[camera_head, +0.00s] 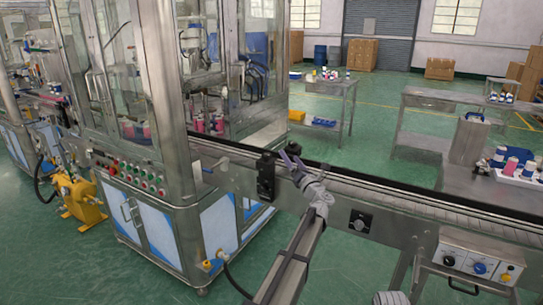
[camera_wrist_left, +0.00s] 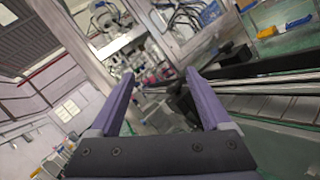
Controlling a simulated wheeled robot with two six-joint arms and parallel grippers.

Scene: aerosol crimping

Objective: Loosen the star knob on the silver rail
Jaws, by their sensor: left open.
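My left gripper (camera_head: 291,157) is open at the conveyor's near edge, its two purple fingers spread apart. A dark knob-like part (camera_head: 294,148) shows just beyond the fingertips; its star shape cannot be made out. In the left wrist view the open fingers (camera_wrist_left: 159,74) frame the view, and a dark part (camera_wrist_left: 181,103) shows beside the right finger, partly hidden by it. I cannot tell whether they touch. The silver rail (camera_head: 400,197) runs along the conveyor to the right of the gripper.
A black box (camera_head: 265,178) is mounted on the conveyor side just left of the gripper. The glazed machine (camera_head: 165,190) stands to the left. A control panel (camera_head: 477,262) and a tray of spray cans (camera_head: 515,170) are at the right. The floor behind the conveyor is partly clear.

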